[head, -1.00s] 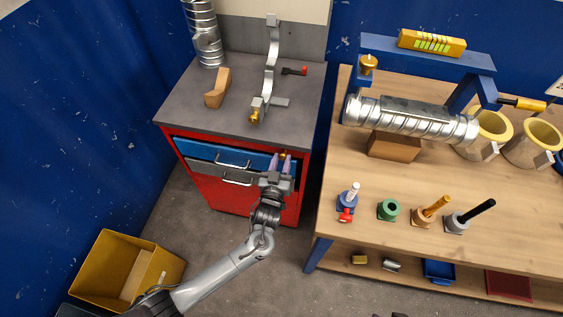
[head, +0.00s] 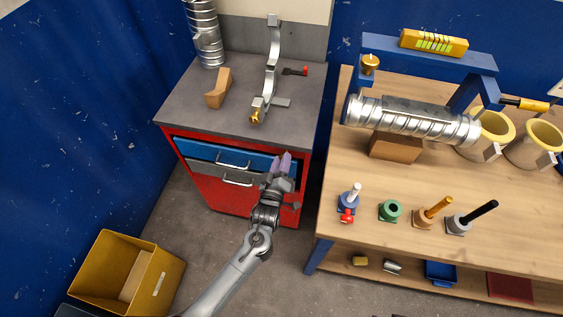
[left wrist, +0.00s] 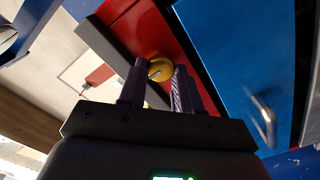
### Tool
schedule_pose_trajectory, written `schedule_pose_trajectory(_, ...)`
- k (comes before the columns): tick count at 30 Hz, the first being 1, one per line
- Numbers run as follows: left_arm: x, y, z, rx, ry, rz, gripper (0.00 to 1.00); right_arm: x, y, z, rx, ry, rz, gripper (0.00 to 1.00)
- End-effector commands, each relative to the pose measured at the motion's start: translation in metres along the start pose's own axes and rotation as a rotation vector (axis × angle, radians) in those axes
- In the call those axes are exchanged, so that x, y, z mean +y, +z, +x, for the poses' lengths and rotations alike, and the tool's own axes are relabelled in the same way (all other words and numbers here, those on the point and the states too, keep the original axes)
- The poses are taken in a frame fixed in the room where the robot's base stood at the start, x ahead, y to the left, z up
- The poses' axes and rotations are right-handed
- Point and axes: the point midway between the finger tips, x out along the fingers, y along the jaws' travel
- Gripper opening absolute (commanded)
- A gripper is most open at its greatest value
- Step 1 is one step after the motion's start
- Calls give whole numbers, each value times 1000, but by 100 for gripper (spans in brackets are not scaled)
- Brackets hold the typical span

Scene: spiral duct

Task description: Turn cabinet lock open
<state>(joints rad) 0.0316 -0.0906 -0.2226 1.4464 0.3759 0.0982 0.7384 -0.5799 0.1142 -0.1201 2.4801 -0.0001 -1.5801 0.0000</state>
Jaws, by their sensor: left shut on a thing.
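In the head view the gripper hides the lock. My right gripper is out of view.
The drawer handles (head: 233,163) stick out left of my gripper. The wooden workbench (head: 330,215) is close on the right, with pegs and a spiral duct (head: 415,118). A yellow bin (head: 100,268) stands on the floor at lower left.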

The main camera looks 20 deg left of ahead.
Motion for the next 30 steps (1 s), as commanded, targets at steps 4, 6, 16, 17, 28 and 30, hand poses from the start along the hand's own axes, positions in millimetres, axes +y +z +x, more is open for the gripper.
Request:
schedule_pose_trajectory(4,-1,0,0,0,-1,-13,2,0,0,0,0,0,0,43)
schedule_pose_trajectory(6,-1,0,0,0,-1,-15,2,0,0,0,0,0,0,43)
schedule_pose_trajectory(16,0,0,0,0,-1,-15,42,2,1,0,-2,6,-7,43)
schedule_pose_trajectory(17,0,0,0,0,-1,-14,47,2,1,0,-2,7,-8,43)
schedule_pose_trajectory(28,0,0,-1,0,-1,-13,58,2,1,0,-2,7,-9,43)
schedule_pose_trajectory(30,0,0,-3,-1,-1,-13,58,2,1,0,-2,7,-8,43)
